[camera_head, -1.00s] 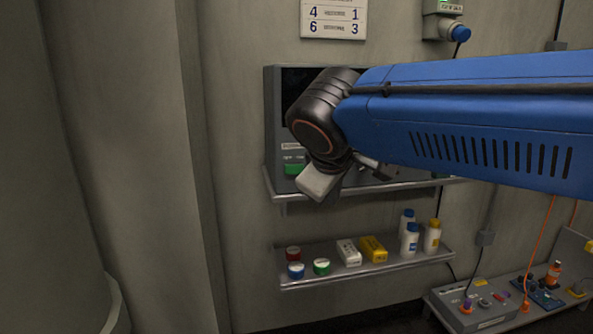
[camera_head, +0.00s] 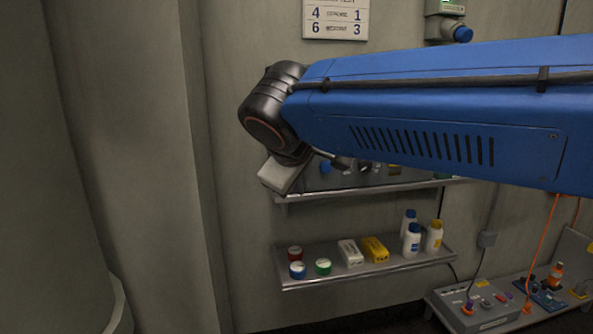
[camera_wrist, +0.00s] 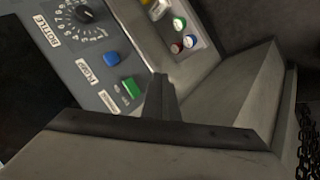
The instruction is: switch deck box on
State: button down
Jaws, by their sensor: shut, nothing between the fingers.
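In the wrist view a grey control panel (camera_wrist: 65,62) shows a dial labelled BOTTLE, a blue button (camera_wrist: 111,58) and a green button (camera_wrist: 131,88). The small label by the green button is unclear. My gripper (camera_wrist: 161,85) is shut and empty, its tips appearing just right of the green button; I cannot tell if they touch the panel. In the head view my arm hides most of this panel above the upper shelf. Another grey control box (camera_head: 478,305) stands at the lower right. I cannot read which one is the deck box.
The upper shelf (camera_head: 380,190) runs under my arm. A lower shelf (camera_head: 350,276) holds small jars, a white box, a yellow box (camera_head: 375,249) and several bottles. A concrete column (camera_head: 150,150) stands at the left. An orange cable (camera_head: 541,240) hangs at the right.

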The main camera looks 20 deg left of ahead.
jog(key=w+a, duration=0.3)
jog(key=w, duration=0.4)
jog(key=shift+w, duration=0.1)
dwell(2.1)
jog(key=shift+w+a, duration=0.15)
jog(key=shift+w, duration=0.15)
jog(key=shift+w+a+r, duration=0.1)
jog(key=shift+w+r, duration=0.1)
jog(key=shift+w, duration=0.05)
dwell(1.0)
jog(key=shift+s+f, duration=0.2)
jog(key=shift+s, duration=0.2)
jog(key=s, duration=0.1)
jog(key=s+d, duration=0.1)
jog(key=s, duration=0.1)
jog(key=s+d, duration=0.1)
jog(key=shift+s, duration=0.35)
dwell(0.3)
